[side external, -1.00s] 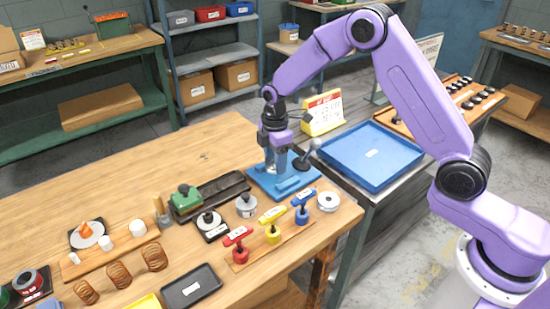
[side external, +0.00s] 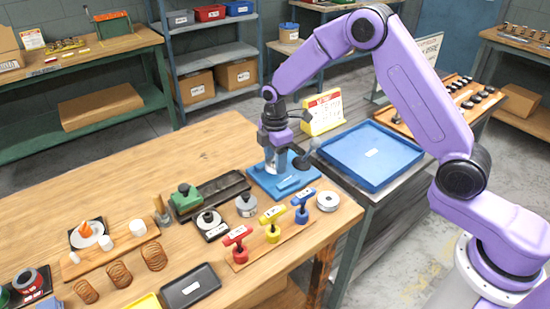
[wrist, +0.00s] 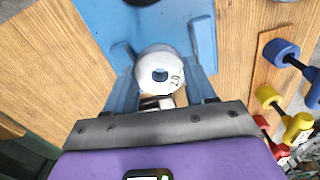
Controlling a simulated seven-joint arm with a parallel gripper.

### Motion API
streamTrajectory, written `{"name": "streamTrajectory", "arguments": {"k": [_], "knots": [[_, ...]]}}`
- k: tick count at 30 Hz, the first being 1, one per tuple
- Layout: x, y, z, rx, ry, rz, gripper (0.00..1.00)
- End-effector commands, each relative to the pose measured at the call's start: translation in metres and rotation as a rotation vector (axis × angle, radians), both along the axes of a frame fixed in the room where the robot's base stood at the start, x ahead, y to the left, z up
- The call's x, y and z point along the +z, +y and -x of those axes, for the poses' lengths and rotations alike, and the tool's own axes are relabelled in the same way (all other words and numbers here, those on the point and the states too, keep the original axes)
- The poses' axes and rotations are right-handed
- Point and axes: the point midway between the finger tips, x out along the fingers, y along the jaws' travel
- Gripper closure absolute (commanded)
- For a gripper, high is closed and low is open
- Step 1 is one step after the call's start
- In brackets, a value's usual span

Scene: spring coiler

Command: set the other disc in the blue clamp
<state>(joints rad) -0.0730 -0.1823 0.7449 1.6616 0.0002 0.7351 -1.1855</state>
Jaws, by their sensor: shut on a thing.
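The blue clamp (side external: 296,186) stands near the right part of the bench, with a grey-and-black lever at its right. My gripper (side external: 278,163) is over it, pointing down. In the wrist view my gripper (wrist: 162,80) is shut on a pale round disc (wrist: 148,60) with a dark centre hole and a small mark like "20". The disc lies between the two fingers, with the blue clamp's base (wrist: 203,38) behind it. I cannot tell whether the disc touches the clamp. Another silver disc (side external: 328,201) lies on the bench to the right.
Red, yellow (side external: 272,233) and blue T-handled tools stand in a wooden rack in front of the clamp. A green-knobbed block (side external: 186,200) and a grey weight-like piece (side external: 246,207) are to the left. A blue tray (side external: 372,153) is at the right.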

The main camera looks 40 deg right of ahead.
Motion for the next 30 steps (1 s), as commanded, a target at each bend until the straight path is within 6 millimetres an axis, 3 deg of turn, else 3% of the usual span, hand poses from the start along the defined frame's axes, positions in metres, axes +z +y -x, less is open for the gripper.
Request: {"name": "streamTrajectory", "arguments": {"k": [30], "knots": [[-0.011,0.000,0.000,0.000,-0.001,0.000,0.91]]}}
